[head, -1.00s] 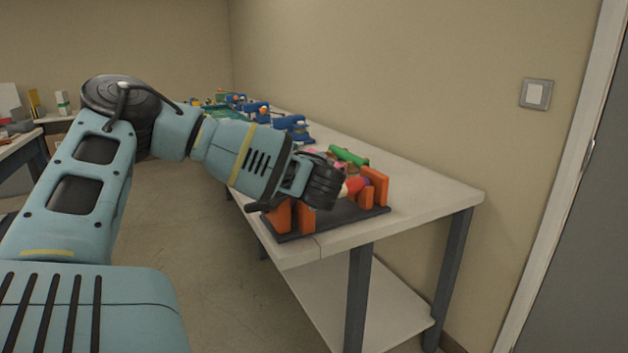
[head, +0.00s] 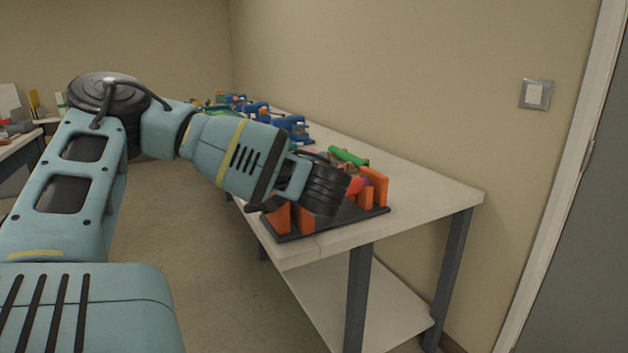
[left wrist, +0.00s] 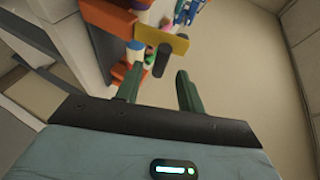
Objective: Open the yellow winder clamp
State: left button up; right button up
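The yellow winder clamp shows in the left wrist view as a flat yellow bar (left wrist: 172,42) with a dark, round-ended handle (left wrist: 163,60). My left gripper (left wrist: 159,75) is open, with its two green fingers apart and nothing held. The handle's end lies ahead of the gap between the fingertips; I cannot tell whether it reaches between them. In the head view my left wrist is over the near end of the bench, above the dark base plate (head: 342,219) with orange blocks (head: 374,188). There the fingers and the yellow clamp are hidden behind my wrist. My right gripper is not in view.
The white bench (head: 430,185) runs back along the wall. Blue fixtures (head: 292,125) stand farther along it, and a green roller (head: 348,156) lies behind my wrist. Another table (head: 20,145) is at the far left. The floor between is clear.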

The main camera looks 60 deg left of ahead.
pick_arm(q)
jog(key=v, duration=0.2)
jog(key=shift+s+d+r, duration=0.1)
jog(key=shift+s+d, duration=0.05)
jog(key=shift+d, duration=0.15)
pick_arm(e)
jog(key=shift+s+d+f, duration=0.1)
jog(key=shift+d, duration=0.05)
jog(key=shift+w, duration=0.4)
